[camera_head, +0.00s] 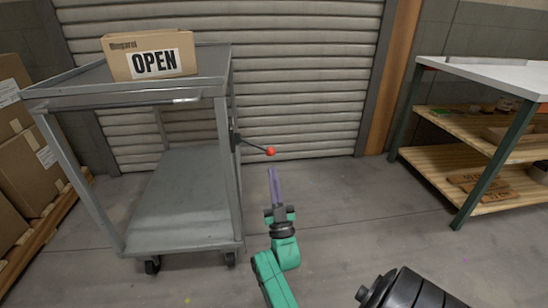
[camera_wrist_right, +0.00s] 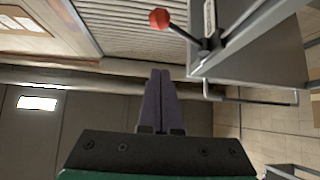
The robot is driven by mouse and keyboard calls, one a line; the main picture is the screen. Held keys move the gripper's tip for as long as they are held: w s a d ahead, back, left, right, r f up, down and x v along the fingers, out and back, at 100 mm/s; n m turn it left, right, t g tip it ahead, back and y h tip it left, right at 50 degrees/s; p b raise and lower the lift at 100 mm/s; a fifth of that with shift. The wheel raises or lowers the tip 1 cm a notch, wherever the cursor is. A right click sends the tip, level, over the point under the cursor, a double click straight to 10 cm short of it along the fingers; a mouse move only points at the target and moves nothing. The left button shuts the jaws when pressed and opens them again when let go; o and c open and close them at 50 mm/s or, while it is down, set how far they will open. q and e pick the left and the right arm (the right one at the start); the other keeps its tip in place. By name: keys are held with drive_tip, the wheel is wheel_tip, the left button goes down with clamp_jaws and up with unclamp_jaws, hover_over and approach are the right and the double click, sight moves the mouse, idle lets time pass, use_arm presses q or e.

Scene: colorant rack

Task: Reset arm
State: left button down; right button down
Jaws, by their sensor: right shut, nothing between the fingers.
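My right gripper (camera_head: 273,172) reaches up from the bottom middle of the head view on a teal arm. Its purple fingers are together and empty, and they also show in the right wrist view (camera_wrist_right: 160,74). The fingertips appear just below a red-knobbed lever (camera_head: 256,147) in the head view, apart from it. The lever is mounted on the right post of a grey cart (camera_head: 185,200). In the right wrist view the red knob (camera_wrist_right: 159,18) is above the fingertips, with a visible gap. My left gripper is not in view.
Stacked cardboard boxes (camera_head: 45,165) are at the left. A white-topped workbench (camera_head: 490,72) with wooden shelves stands at the right. A closed roller shutter (camera_head: 310,80) is behind. Floor (camera_head: 350,205) between cart and workbench is clear.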

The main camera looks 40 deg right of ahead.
drive_tip(key=shift+v, duration=1.1)
drive_tip(key=shift+a, duration=0.2)
